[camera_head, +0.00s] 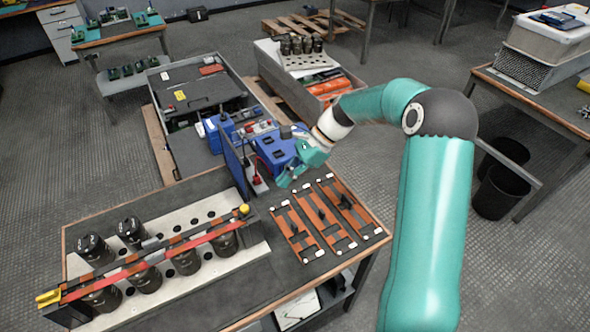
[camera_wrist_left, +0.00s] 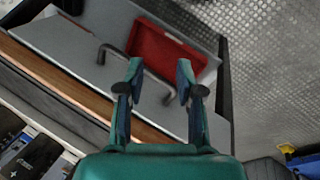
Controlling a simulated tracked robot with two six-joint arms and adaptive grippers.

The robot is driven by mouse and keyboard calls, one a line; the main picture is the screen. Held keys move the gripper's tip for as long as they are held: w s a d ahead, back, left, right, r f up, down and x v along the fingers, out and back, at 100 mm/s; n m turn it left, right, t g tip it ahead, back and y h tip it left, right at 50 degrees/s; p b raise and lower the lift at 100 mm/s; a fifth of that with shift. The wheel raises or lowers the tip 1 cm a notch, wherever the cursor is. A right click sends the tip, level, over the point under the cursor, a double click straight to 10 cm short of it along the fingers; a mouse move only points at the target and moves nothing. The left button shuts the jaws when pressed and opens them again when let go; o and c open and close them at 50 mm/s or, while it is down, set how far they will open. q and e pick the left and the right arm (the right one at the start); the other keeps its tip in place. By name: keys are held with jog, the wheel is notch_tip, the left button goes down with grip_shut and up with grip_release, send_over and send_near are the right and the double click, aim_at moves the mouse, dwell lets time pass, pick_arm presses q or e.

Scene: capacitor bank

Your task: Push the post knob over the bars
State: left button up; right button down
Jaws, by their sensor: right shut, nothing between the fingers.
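Two long bars (camera_head: 168,245), one red and one striped dark and orange, lie over the black capacitors in the white rack (camera_head: 225,258). A yellow knob (camera_head: 244,210) stands at their right end, and a yellow handle (camera_head: 48,297) is at their left end. A small post with a red knob (camera_head: 256,180) stands beside the blue panel. My right gripper (camera_head: 284,183) is shut and empty, just right of the red knob and above the bench; I cannot tell whether they touch. My left gripper (camera_wrist_left: 160,72) is open and empty in the left wrist view.
Three orange-brown switch frames (camera_head: 320,218) lie at the bench's right. A blue upright panel (camera_head: 235,165) and blue boxes (camera_head: 278,148) stand behind. In the left wrist view, a red tray (camera_wrist_left: 165,52) and a dark bent handle (camera_wrist_left: 118,52) are beyond my left fingers.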

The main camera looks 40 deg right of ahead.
jog(key=shift+v, duration=1.75)
